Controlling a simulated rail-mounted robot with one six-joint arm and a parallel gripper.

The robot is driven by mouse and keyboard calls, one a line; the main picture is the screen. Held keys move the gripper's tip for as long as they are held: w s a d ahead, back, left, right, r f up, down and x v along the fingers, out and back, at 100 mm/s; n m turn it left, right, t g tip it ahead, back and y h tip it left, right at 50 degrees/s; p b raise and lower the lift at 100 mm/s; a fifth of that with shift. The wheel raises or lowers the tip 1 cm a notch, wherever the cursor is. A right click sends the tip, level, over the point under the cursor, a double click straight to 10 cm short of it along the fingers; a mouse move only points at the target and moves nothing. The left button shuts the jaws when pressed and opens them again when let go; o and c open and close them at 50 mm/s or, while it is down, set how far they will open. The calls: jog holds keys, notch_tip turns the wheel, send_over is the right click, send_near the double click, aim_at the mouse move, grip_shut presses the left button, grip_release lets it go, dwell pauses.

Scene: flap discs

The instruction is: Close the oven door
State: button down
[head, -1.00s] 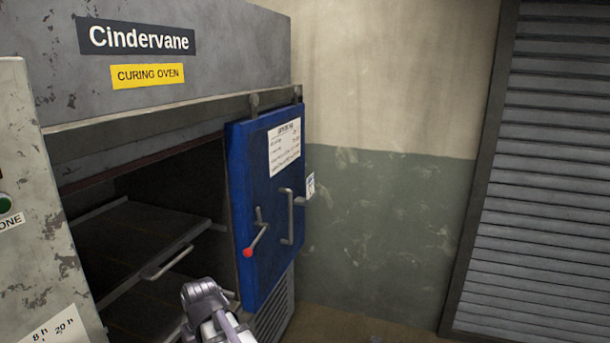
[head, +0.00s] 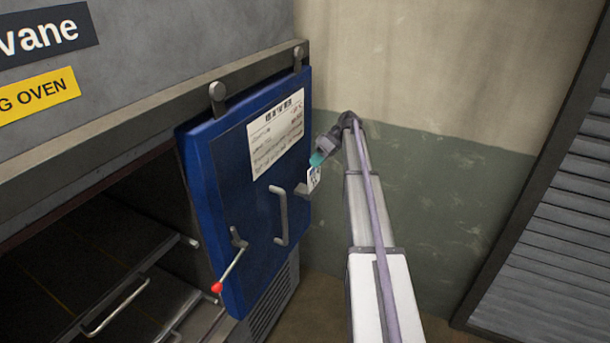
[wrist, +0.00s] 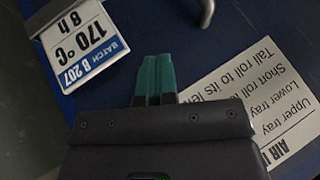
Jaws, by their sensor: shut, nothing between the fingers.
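The blue oven door (head: 230,170) hangs from rollers on the top rail of the curing oven and stands at the right, leaving the oven mouth open. It has a vertical grey handle (head: 280,215) and a lever with a red knob (head: 217,287). My gripper (head: 317,159) is at the door's right edge, beside a small white batch tag (head: 314,178). In the wrist view its teal fingertips (wrist: 154,75) are together and empty in front of the blue door face (wrist: 175,35), between the batch tag (wrist: 88,45) and the paper notice (wrist: 265,100). I cannot tell whether they touch the door.
Inside the open oven are trays with pull handles (head: 115,307). The top rail (head: 150,105) runs above the mouth. A wall (head: 420,90) stands behind my arm, and a slatted shutter (head: 555,230) is at the right.

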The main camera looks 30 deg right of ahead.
jog(key=a+f+b, duration=0.6)
jog(key=a, duration=0.5)
jog(key=shift+s+f+b, duration=0.15)
jog(key=shift+s+b, duration=0.15)
jog(key=shift+b, duration=0.1)
jog(key=shift+s+a, duration=0.1)
jog(key=shift+a, duration=0.1)
